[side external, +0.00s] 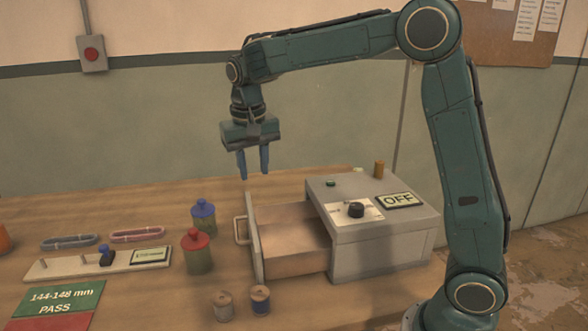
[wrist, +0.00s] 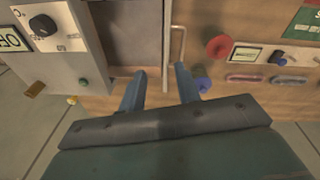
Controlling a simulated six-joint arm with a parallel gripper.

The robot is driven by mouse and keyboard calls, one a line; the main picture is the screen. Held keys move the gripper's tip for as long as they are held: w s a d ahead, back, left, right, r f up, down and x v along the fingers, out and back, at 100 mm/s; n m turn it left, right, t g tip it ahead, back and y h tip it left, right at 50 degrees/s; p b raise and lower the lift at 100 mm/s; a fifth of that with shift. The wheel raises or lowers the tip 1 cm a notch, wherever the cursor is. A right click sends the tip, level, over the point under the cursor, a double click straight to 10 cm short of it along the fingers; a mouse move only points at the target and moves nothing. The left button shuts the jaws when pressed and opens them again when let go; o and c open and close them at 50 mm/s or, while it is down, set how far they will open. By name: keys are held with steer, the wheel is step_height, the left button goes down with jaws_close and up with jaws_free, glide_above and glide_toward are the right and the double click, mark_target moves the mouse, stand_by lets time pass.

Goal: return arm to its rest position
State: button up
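My gripper (side external: 253,164) hangs with its blue fingers pointing down, above the back of the wooden table. The fingers are apart with nothing between them. In the wrist view my gripper (wrist: 161,88) also shows its two fingers spread and empty, over the drawer front and its handle (wrist: 177,45). In the side view the fingertips are clear of everything below. The arm is raised, with its forearm stretched out to the left.
A grey box (side external: 380,250) marked OFF has its drawer (side external: 292,242) pulled out to the left. A blue-capped bottle (side external: 204,219) and a red-capped bottle (side external: 197,255) stand beside it. Two spools (side external: 260,299) stand in front. A gauge plate (side external: 100,264) lies left.

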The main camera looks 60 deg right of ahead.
steer(key=s+r+n+t, duration=0.1)
steer(key=s+r+n, duration=0.1)
steer(key=s, duration=0.5)
steer(key=s+r+n+t, duration=0.1)
steer(key=s+r, duration=0.2)
steer(key=s, duration=0.4)
steer(key=s+a+f+n+t, duration=0.1)
steer(key=s+f, duration=0.1)
steer(key=s, duration=0.4)
steer(key=s+a+f+n+t+y, duration=0.1)
steer(key=s+f+n, duration=0.1)
steer(key=s, duration=0.4)
steer(key=shift+s+a+t, duration=0.25)
steer(key=shift+s+t, duration=0.15)
